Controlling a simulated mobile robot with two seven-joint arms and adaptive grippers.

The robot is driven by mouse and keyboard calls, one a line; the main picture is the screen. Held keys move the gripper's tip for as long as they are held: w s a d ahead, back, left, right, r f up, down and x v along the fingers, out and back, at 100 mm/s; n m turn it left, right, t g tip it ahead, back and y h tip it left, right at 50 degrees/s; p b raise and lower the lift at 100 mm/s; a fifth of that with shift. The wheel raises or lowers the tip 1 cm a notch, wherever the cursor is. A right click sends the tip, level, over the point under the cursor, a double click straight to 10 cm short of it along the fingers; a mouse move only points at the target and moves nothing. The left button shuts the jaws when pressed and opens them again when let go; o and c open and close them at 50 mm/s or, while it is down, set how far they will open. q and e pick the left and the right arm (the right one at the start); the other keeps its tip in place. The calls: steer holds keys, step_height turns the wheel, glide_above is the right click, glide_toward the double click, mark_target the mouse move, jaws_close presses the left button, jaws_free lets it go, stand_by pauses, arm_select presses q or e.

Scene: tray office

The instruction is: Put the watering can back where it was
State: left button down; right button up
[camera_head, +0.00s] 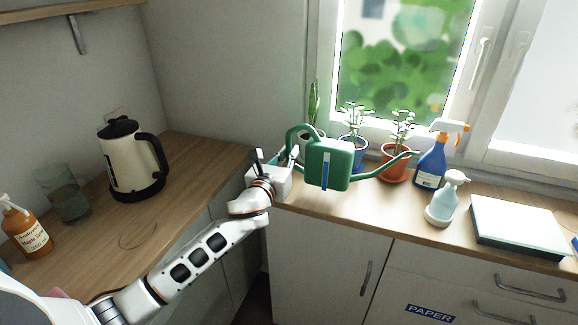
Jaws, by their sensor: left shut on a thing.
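The green watering can (340,165) is in front of the window in the head view, with its spout pointing right and its handle arching to the left. It looks roughly upright. My left gripper (288,160) is shut on the watering can at its handle side. The fingertips are partly hidden by the gripper body and the handle. I cannot tell for sure whether the can's base touches the counter. My right gripper is not in view.
Behind the can stand potted plants (395,175).

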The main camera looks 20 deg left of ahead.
arm_select(q)
steer(key=shift+f+b, duration=0.4)
steer(key=shift+f, duration=1.35)
steer(key=c, duration=2.1)
jaws_free()
steer(key=shift+f, duration=0.2)
steer(key=shift+r, duration=0.1)
